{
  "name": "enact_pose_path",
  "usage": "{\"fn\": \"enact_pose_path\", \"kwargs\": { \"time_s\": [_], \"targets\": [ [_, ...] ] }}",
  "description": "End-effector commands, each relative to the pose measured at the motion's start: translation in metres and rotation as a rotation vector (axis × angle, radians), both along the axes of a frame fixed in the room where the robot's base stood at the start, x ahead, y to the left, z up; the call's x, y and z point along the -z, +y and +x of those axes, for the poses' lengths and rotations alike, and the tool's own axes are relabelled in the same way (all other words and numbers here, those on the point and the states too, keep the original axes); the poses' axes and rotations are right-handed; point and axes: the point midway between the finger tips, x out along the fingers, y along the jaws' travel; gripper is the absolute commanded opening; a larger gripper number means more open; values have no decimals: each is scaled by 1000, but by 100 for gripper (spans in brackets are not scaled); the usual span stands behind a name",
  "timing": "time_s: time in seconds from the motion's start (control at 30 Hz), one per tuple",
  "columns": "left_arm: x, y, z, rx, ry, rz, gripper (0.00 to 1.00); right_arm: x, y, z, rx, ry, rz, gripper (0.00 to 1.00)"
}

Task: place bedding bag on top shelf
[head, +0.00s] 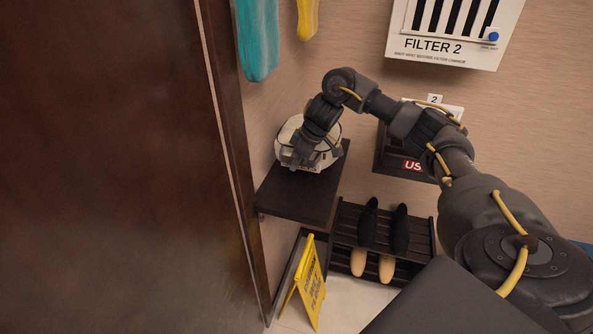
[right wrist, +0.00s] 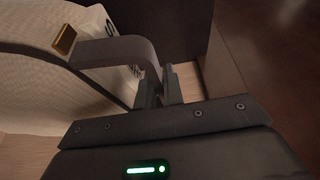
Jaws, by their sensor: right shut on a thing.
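The bedding bag (head: 326,151) is a white bag at the far end of a dark shelf (head: 300,192) in the head view. It appears to rest on or just over that shelf. My right gripper (head: 303,154) is at the bag's near left side. In the right wrist view the bag (right wrist: 45,95) fills the left, with dark lettering on its side. My right gripper (right wrist: 160,88) is shut on the bag's grey strap handle (right wrist: 115,50). My left gripper is not in view.
A dark door panel (head: 100,170) stands close at the left. A yellow folding sign (head: 309,282) stands below the shelf. A rack (head: 345,225) holds shoes to the right. A "FILTER 2" panel (head: 455,30) and hanging teal cloth (head: 257,40) are on the wall.

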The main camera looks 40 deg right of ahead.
Motion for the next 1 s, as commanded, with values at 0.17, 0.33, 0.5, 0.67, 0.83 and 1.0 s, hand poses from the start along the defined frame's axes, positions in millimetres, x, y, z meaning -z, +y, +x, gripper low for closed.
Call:
{"fn": "enact_pose_path", "kwargs": {
  "time_s": [0.17,0.33,0.5,0.67,0.83,1.0],
  "targets": [
    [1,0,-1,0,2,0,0,22,0,3,1,4,3,0],
    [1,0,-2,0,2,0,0,34,0,3,1,0,2,0],
    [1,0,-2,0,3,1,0,35,-1,4,0,-1,0,0],
    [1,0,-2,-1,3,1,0,36,0,3,0,0,0,0],
    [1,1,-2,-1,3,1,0,38,0,3,0,3,1,23],
    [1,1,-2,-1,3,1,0,38,0,3,0,3,1,31]
  ]
}}
